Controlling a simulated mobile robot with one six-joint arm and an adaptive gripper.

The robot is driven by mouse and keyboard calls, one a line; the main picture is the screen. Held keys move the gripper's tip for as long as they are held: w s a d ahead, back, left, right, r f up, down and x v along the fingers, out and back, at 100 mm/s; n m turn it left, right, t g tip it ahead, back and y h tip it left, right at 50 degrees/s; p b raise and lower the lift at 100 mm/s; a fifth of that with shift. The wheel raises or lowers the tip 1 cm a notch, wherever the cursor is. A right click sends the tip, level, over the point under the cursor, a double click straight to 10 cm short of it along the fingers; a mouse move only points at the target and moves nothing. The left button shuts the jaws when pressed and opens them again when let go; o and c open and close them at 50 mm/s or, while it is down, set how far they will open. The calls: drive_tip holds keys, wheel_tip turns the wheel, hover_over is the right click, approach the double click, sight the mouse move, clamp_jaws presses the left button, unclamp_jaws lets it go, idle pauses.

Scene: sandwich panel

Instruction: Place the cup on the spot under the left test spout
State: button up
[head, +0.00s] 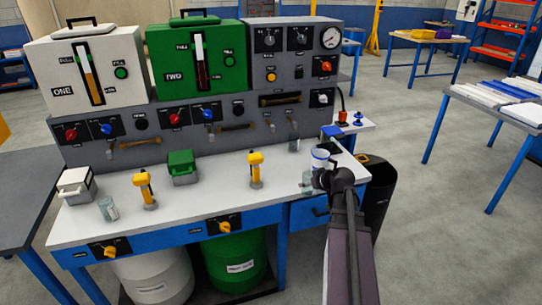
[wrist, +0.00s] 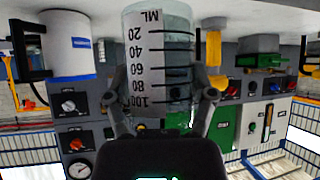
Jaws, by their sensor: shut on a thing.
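My gripper (head: 316,183) is shut on a clear cup (wrist: 160,55) with a white ML scale. In the head view this cup (head: 306,184) is faint beside my gripper, over the right part of the worktop. The wrist view is upside down, its fingers (wrist: 165,100) closed around the cup's sides, and the cup looks upright. A second clear cup (head: 108,209) stands at the worktop's front left. The panel's front has brass-coloured bars (head: 140,143) and small pale fittings near its right part; I cannot tell which is the left test spout, and its spot is not clearly visible.
A white container with a blue band (head: 320,160) stands just behind my gripper. Yellow-topped posts (head: 145,190), (head: 255,170) and a green box (head: 182,167) stand on the white worktop (head: 215,195). A dark bin (head: 379,190) is at its right end.

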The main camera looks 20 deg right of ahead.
drive_tip(key=shift+d, duration=0.15)
drive_tip(key=shift+s+f, duration=0.1)
drive_tip(key=shift+s, duration=0.15)
drive_tip(key=s+a+f+n+y+b, duration=0.1)
drive_tip(key=s+a+f+b, duration=0.2)
drive_tip(key=s, duration=0.5)
drive_tip(key=shift+a+n+y, duration=0.15)
drive_tip(key=shift+n+y, duration=0.15)
